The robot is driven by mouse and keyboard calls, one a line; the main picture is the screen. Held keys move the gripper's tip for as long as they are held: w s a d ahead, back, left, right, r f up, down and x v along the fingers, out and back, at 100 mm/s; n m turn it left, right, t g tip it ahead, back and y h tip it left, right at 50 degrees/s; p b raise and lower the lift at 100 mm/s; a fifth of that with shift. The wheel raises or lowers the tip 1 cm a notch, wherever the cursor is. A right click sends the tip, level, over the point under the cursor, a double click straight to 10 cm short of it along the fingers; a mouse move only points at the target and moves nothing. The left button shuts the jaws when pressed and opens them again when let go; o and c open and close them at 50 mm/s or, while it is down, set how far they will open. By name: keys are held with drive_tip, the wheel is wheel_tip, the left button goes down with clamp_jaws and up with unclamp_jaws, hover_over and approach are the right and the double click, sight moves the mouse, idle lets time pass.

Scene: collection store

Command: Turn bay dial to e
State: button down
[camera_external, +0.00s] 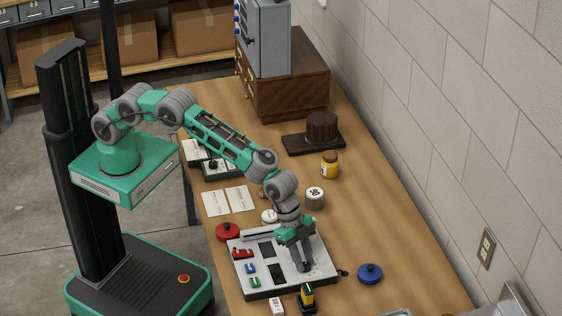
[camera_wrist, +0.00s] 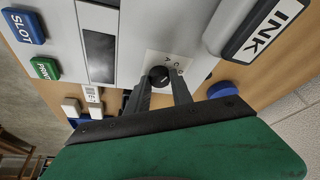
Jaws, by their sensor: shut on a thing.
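The bay dial (camera_wrist: 160,74) is a small round black knob on a white plate with letters around it; A and C can be made out, the others are too small to read surely. It is on the right part of the white panel (camera_external: 252,289), and my gripper hides it in the external view. My gripper (camera_wrist: 160,84) points down at the panel and is shut on the dial, with a finger at each side of the knob. It also shows in the external view (camera_external: 303,268). Where the dial's pointer stands cannot be told.
The panel carries a blue SLOT button (camera_wrist: 24,26), a green button (camera_wrist: 45,68), a dark screen (camera_wrist: 99,55) and an INK block (camera_wrist: 262,24). A blue round knob (camera_external: 370,274) lies to the right, a red one (camera_external: 228,231) to the left. A yellow-black item (camera_external: 307,296) stands in front.

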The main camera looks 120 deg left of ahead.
drive_tip(key=m+b, duration=0.1)
drive_tip(key=m+h, duration=0.1)
drive_tip(key=shift+a+f+m+b, duration=0.15)
drive_tip(key=shift+f+m+b, duration=0.05)
drive_tip(key=shift+m+b, duration=0.2)
drive_tip(key=shift+r+m+g+h, duration=0.2)
drive_tip(key=shift+m+g+h, duration=0.15)
drive_tip(key=shift+m, duration=0.55)
drive_tip(key=m+p, duration=0.2)
drive_tip(key=p, duration=0.1)
drive_tip(key=shift+w+a+r+g+h, duration=0.1)
drive_tip(key=shift+r+g+h, duration=0.05)
drive_tip(key=shift+g+h, duration=0.15)
drive_tip(key=shift+m+p, duration=0.45)
drive_tip(key=shift+m, duration=0.05)
drive_tip(key=shift+f+g, duration=0.2)
drive_tip(key=shift+g, duration=0.05)
drive_tip(key=c, duration=1.1)
unclamp_jaws()
drive_tip(key=shift+c, duration=0.2)
drive_tip(key=shift+r, duration=0.1)
